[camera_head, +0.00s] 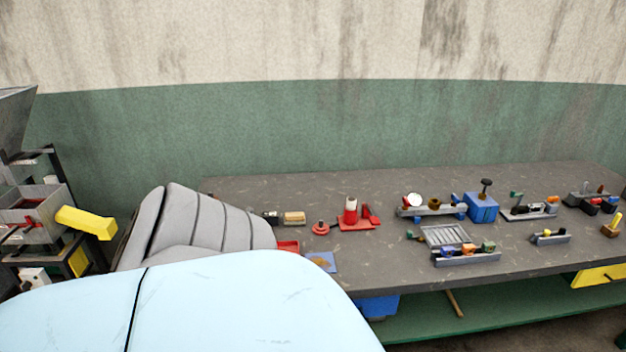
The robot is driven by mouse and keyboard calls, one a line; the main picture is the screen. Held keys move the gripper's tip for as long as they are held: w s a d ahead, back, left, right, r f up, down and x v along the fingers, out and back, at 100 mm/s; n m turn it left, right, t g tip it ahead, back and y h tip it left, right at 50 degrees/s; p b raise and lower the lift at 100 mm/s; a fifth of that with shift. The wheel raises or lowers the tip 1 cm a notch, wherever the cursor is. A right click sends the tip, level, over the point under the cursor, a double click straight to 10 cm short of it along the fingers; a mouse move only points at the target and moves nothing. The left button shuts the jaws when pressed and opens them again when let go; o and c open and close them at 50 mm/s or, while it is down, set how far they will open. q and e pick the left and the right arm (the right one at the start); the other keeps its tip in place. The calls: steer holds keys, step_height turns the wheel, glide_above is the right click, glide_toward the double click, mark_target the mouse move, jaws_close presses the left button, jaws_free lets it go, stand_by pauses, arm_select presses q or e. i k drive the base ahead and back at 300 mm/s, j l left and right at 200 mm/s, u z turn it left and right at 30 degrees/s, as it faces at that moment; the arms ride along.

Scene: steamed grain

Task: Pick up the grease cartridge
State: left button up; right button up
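I cannot tell for sure which thing is the grease cartridge. A small upright cylinder, red with a white middle band (350,210), stands on a red tray (358,225) on the dark workbench (390,267). A short red piece (368,214) leans beside it on the tray. Neither of my grippers is in view.
A light blue rounded surface (200,305) and a ribbed grey padded shape (205,222) fill the lower left and hide the bench's left end. A blue box (481,207), a ribbed grey tray (447,236) and several small parts holders cover the bench's right. A green shelf (500,308) runs below.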

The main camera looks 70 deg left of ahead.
mark_target(351, 201)
steer(key=u, duration=2.05)
